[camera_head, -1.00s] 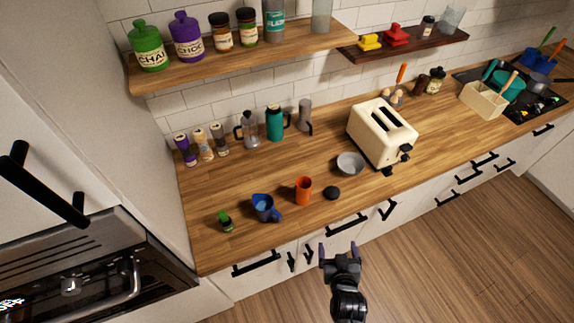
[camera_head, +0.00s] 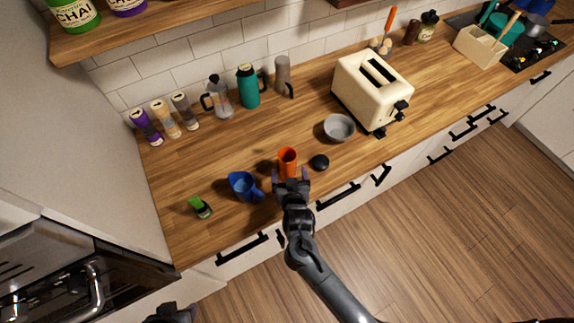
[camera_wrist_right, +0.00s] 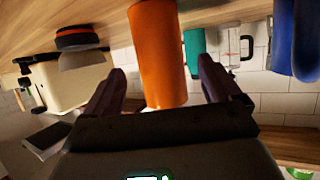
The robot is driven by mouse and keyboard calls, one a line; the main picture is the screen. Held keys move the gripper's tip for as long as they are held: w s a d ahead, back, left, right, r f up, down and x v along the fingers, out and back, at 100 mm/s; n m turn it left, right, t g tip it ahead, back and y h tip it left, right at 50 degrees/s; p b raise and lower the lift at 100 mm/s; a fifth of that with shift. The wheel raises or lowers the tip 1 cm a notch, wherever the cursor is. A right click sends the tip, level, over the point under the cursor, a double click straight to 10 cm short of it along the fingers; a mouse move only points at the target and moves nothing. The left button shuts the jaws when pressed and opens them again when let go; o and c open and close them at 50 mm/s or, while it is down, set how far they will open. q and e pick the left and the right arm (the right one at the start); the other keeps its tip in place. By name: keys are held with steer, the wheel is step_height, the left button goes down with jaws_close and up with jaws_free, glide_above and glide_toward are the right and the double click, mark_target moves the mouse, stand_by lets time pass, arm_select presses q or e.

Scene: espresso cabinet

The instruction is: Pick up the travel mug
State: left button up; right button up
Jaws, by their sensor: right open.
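The travel mug (camera_head: 288,160) is an orange cylinder standing upright and uncapped near the counter's front edge. A small black lid-like disc (camera_head: 319,163) lies to its right; it shows an orange band in the right wrist view (camera_wrist_right: 78,38). My right gripper (camera_head: 291,177) is at the front side of the mug, fingers pointing at it. In the right wrist view, which is upside down, the orange mug (camera_wrist_right: 160,55) shows between the two spread fingers (camera_wrist_right: 163,82), with gaps on both sides. A dark part of my left gripper (camera_head: 172,314) shows at the bottom edge; its jaws are unclear.
A blue pitcher (camera_head: 242,186) stands left of the mug, with a small green-topped jar (camera_head: 200,207) beyond it. A grey bowl (camera_head: 339,127) and cream toaster (camera_head: 372,90) are to the right. A teal flask (camera_head: 248,87) stands behind. Counter between is clear.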

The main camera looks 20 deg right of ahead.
mark_target(288, 170)
steer(key=shift+x, duration=2.95)
steer(key=shift+s, duration=0.1)
steer(key=shift+c, duration=0.3)
steer(key=c, duration=1.2)
steer(key=shift+r, duration=0.15)
